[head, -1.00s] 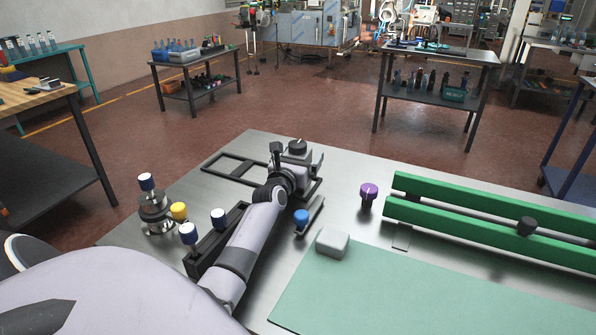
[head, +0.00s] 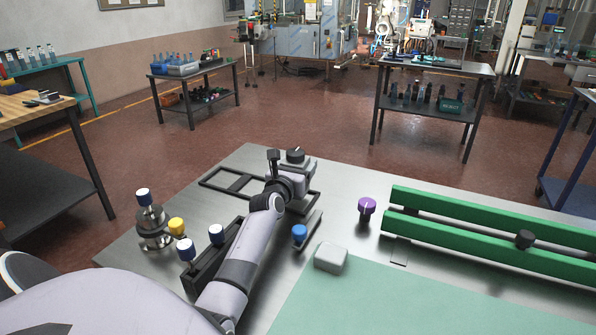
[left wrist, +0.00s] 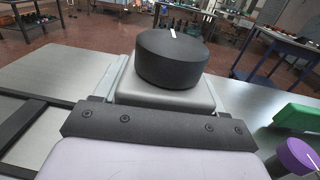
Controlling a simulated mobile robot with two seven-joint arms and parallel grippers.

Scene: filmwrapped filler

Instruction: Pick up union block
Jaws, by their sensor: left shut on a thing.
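The union block, as I take it, is a silver-grey block with a round black knob on top. It shows in the left wrist view (left wrist: 165,95) and at the far part of the bench in the head view (head: 296,156). The block is upright, knob up. My right gripper is not in view.
A black open frame (head: 232,181) lies beside the held block on the metal bench. A purple knob (head: 366,205), blue knob (head: 299,232), grey block (head: 331,257) and green rails (head: 470,222) stand to the right.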

